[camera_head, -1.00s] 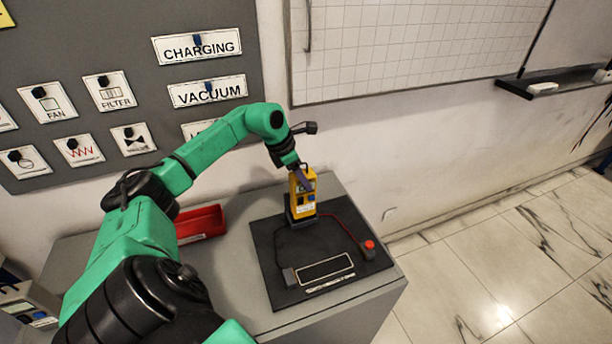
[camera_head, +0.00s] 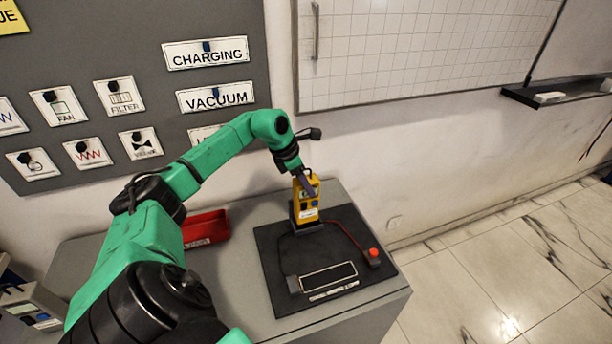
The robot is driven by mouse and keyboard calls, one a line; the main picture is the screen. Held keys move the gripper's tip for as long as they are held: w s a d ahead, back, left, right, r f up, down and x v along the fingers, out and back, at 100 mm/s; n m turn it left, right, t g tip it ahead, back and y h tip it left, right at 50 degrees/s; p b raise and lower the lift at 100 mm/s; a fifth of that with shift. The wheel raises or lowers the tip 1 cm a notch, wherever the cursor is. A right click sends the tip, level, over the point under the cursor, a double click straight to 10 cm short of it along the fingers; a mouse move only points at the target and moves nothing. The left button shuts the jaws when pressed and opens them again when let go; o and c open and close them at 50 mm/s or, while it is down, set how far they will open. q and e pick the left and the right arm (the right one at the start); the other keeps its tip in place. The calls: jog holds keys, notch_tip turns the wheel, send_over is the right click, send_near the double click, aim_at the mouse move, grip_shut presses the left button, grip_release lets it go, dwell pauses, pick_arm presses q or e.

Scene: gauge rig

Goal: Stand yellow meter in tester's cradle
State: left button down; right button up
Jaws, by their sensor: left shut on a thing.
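The yellow meter (camera_head: 307,206) stands upright at the back of the tester's black board (camera_head: 273,261), over a small dark cradle (camera_head: 308,228). Its lower end appears to be in or right at the cradle; I cannot tell how deep it sits. My left gripper (camera_head: 305,186) is shut on the meter's upper part from above and behind, hiding some of its face. The tester has a dark framed panel (camera_head: 328,277) at the front, and a black lead and a red lead with end blocks. My right gripper is not in view.
A red tray (camera_head: 205,229) stands on the grey cabinet top (camera_head: 230,290) left of the board. A grey panel with labelled tags (camera_head: 206,53) is on the wall behind. A grey device (camera_head: 35,308) is at the lower left. Floor is open at right.

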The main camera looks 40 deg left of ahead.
pick_arm(q)
jog(key=shift+f, duration=0.15)
jog(key=shift+f+b, duration=1.5)
jog(key=shift+f, duration=0.25)
grip_release()
jog(key=shift+r, duration=0.1)
